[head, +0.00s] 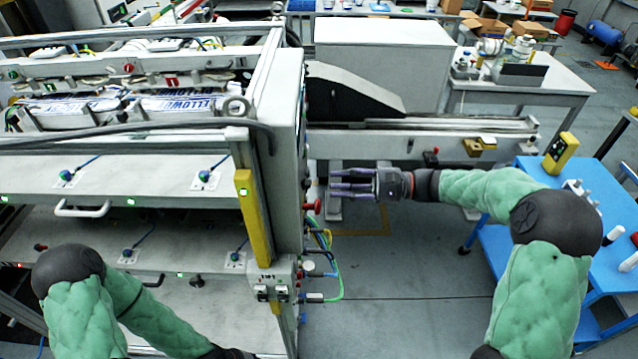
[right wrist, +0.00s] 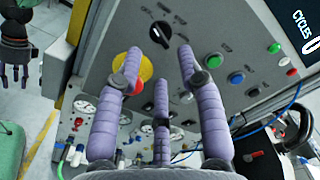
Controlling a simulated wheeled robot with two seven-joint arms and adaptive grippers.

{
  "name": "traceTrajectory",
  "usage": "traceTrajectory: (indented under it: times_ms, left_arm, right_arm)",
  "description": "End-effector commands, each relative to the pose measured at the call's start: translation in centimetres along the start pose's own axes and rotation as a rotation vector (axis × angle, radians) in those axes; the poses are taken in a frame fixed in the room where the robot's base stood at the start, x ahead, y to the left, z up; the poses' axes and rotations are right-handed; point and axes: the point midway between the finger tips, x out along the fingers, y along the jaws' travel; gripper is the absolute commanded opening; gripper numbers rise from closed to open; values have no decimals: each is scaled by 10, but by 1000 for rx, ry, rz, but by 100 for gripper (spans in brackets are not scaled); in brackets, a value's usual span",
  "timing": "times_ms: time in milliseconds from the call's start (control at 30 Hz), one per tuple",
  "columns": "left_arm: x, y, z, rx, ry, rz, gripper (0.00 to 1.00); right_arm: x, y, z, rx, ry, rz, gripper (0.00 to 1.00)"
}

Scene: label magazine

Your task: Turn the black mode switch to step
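The black mode switch (right wrist: 160,33) is a rotary knob on the grey panel in the right wrist view. Its label is too small to read and I cannot tell its setting. In the head view the switch is hidden on the machine's right side. My right gripper (head: 333,185) points left toward that side, with a gap between. Its purple fingers (right wrist: 160,75) are spread and empty, in front of the panel around the area below the switch. My left gripper (right wrist: 16,75) shows at the left edge of the right wrist view; its fingers look spread.
A red emergency button on a yellow plate (right wrist: 146,68) is just below the switch, near the left finger. Green (right wrist: 214,59), blue (right wrist: 236,78) and other buttons sit to the right. A cycles display (right wrist: 303,30) is at top right. A blue table (head: 600,190) stands right.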

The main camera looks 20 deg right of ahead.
Motion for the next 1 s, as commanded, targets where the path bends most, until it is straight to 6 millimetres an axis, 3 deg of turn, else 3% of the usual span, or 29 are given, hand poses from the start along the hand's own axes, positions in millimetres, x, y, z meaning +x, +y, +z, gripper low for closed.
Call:
traceTrajectory:
  times_ms: [100, 300, 733, 867, 1000]
  left_arm:
    - [0, 0, 0, 0, 0, 0, 40]
    - [-1, 0, 0, 0, 0, 0, 40]
    - [-1, 0, 0, 0, 0, 0, 40]
    - [-1, 0, 0, 0, 0, 0, 40]
    - [-1, 0, 0, 0, 0, 0, 40]
  right_arm:
    - [22, 0, 1, 0, -4, 2, 39]
    - [45, 0, 0, 1, -2, 1, 39]
    - [52, 0, 0, 1, 0, 1, 39]
    - [52, 0, 0, 1, 0, 1, 2]
    - [52, 0, 0, 1, 0, 1, 0]
